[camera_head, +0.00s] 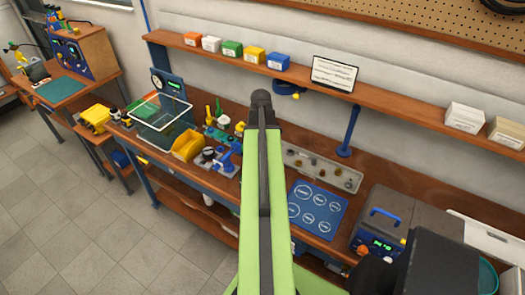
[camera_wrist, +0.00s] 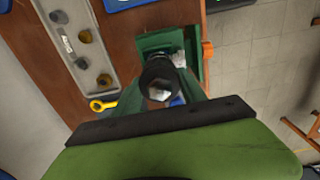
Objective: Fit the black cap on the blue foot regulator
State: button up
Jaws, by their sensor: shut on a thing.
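My gripper (camera_wrist: 160,90) shows in the wrist view, with its green fingers closed on a round black piece (camera_wrist: 157,71), which looks like the black cap. The piece has a pale, faceted centre facing the camera. It is held above or in front of a green fixture (camera_wrist: 153,41); I cannot tell whether they touch. A small blue patch (camera_wrist: 177,101) shows between the fingers, mostly hidden; I cannot tell whether it is the regulator. In the head view, a blue device (camera_head: 228,157) stands on the bench just left of my arm, which hides my gripper.
A grey tray (camera_wrist: 73,49) with several small fittings lies left of the fixture, near a yellow ring-ended tool (camera_wrist: 103,104). In the head view, a yellow bin (camera_head: 187,146) and a clear-walled box (camera_head: 160,118) stand at left. A blue mat (camera_head: 318,208) and blue instrument (camera_head: 378,236) are at right.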

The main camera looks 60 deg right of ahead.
jog(key=shift+f, duration=0.2)
jog(key=shift+f+b, duration=0.3)
jog(key=shift+b, duration=0.2)
jog(key=shift+f+b, duration=0.65)
dwell(0.8)
jog(key=shift+f+b, duration=0.35)
dwell(0.3)
jog(key=o, duration=1.5)
